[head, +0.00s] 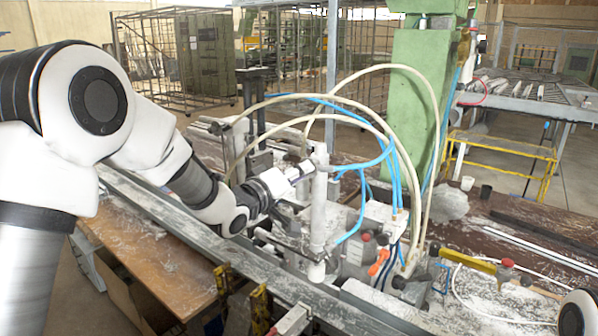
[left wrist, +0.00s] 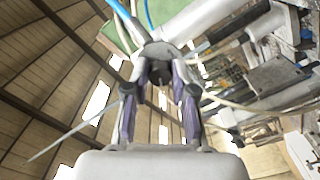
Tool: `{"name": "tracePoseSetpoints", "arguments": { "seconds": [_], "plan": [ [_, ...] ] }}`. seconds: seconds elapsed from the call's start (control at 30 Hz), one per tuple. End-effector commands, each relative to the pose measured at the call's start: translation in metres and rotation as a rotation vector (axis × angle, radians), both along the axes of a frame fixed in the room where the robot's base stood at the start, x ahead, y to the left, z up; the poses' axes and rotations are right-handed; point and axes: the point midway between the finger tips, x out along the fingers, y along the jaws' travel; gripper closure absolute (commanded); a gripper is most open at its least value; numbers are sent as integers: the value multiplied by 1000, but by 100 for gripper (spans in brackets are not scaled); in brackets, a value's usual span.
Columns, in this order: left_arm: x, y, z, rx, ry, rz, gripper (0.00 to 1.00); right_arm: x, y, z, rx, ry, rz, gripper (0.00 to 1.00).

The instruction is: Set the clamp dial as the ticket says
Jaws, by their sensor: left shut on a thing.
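My left gripper (head: 302,172) reaches in from the left over the clamp bench, beside the top of an upright pale cylinder (head: 318,215). In the left wrist view its two fingers (left wrist: 160,72) close in on a dark rounded part (left wrist: 158,49), which may be the clamp dial. No marks on that part can be read, and in the head view it is hidden by the gripper. I cannot make out a ticket in either view. My right gripper is not in view; only a piece of my right arm shows at the lower right.
Pale and blue hoses (head: 405,72) arch over the bench around my left gripper. A green column (head: 412,120) stands behind. A long metal rail (head: 185,222) runs along the front, with yellow and black clamps (head: 259,303).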

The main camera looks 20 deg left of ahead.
Motion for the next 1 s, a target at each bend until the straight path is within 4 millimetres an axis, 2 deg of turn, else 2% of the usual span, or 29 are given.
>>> {"name": "tracePoseSetpoints", "arguments": {
  "seconds": [0.43,0.47,0.5,0.83,1.0],
  "plan": [
    [1,1,3,-13,-3,1,100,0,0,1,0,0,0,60],
    [1,1,3,-13,-3,1,64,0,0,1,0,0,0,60],
    [1,1,3,-12,-3,1,50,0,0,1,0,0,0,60],
    [-1,1,1,-10,1,0,49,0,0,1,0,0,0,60],
    [-23,10,1,-14,2,2,49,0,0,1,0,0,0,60]
  ]
}}
